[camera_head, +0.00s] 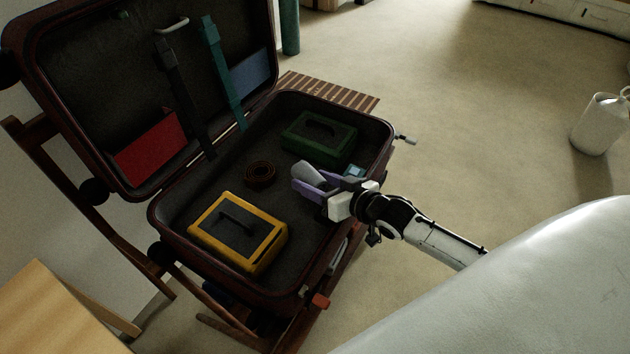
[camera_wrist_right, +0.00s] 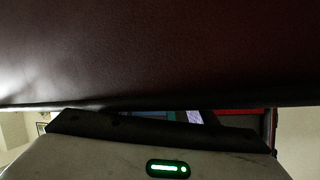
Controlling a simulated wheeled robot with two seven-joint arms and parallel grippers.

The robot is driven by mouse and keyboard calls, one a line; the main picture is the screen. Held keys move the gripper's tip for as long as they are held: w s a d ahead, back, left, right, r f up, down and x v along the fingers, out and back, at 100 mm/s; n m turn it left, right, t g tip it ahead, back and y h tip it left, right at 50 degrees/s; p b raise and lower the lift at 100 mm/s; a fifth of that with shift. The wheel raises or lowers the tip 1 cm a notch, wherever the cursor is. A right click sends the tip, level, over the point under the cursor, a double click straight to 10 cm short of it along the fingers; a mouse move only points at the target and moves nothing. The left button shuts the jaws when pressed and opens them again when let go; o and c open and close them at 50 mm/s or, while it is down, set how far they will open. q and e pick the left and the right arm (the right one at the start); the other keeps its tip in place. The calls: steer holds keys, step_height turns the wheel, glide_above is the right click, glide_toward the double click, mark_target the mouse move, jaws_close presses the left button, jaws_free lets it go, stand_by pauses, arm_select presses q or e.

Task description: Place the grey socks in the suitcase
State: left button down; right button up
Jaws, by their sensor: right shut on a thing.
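The open dark red suitcase (camera_head: 172,228) stands on a wooden rack with its lid tilted up at the back. My right gripper (camera_head: 306,184) reaches in from the right, over the suitcase's open base. Its purple fingers are shut on the grey socks (camera_head: 307,171), a small grey bundle. I cannot tell whether the socks touch the suitcase floor. In the right wrist view a dark brown surface fills the top, with the pale gripper housing (camera_wrist_right: 150,155) below; the socks and fingertips are hidden there. My left gripper is not in view.
In the suitcase base lie a green case (camera_head: 320,137), a yellow-edged case (camera_head: 238,232), a coiled brown belt (camera_head: 260,174) and a small teal item (camera_head: 354,171). The lid holds a red item (camera_head: 150,150) and straps. A white canister (camera_head: 601,124) stands on the floor at right.

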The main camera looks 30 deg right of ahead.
steer(key=shift+s+f, duration=0.15)
steer(key=shift+f, duration=0.15)
steer(key=o, duration=0.7)
steer(key=shift+f, duration=0.1)
steer(key=shift+o, duration=0.2)
steer(key=shift+f, duration=0.1)
steer(key=shift+s, duration=0.1)
steer(key=shift+r+p, duration=0.35)
steer(key=shift+r, duration=0.3)
steer(key=p+v, duration=0.2)
steer(key=v, duration=0.9)
steer(key=shift+r, duration=0.2)
steer(key=shift+s+d+r, duration=0.15)
steer(key=shift+s+r, duration=0.05)
